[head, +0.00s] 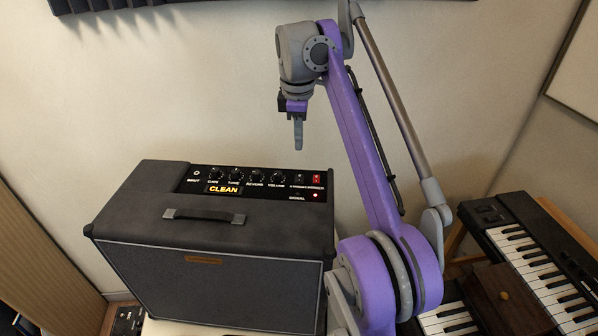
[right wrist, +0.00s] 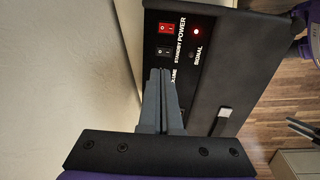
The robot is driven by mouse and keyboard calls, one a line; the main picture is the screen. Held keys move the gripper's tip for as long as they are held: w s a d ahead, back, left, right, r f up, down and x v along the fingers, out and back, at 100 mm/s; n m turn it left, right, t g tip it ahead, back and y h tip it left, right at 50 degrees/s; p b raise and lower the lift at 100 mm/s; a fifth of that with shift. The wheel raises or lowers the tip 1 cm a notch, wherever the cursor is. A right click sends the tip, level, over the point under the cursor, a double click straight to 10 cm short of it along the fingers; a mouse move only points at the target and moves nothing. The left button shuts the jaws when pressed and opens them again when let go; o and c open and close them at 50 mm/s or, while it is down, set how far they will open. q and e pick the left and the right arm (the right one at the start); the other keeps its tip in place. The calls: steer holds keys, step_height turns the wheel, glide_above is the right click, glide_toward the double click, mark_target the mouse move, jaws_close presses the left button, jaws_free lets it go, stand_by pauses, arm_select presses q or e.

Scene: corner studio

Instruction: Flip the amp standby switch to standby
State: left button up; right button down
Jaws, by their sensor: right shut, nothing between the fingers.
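The amp (head: 215,270) is a dark box with a sloping black control panel along its top back edge. The black standby switch (head: 299,179) sits near the panel's right end, beside the red power switch (head: 316,180). In the right wrist view the standby switch (right wrist: 164,51) lies just beyond my fingertips, with the lit red power switch (right wrist: 167,28) past it. I cannot tell which way the standby switch is tipped. My right gripper (head: 298,143) is shut and empty, pointing down above the panel's right end, apart from it. Its closed fingers also show in the right wrist view (right wrist: 160,75). My left gripper is out of view.
A row of knobs (head: 255,177) and a lit CLEAN display (head: 223,188) fill the rest of the panel. A strap handle (head: 205,215) lies on the amp's top. The wall (head: 180,90) is close behind. Keyboards (head: 540,255) stand at right.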

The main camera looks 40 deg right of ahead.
mark_target(299, 176)
steer(key=f, duration=0.3)
steer(key=f+b, duration=0.1)
steer(key=f, duration=0.2)
steer(key=w+d+f+b, duration=0.1)
steer(key=f, duration=0.2)
steer(key=shift+f, duration=0.3)
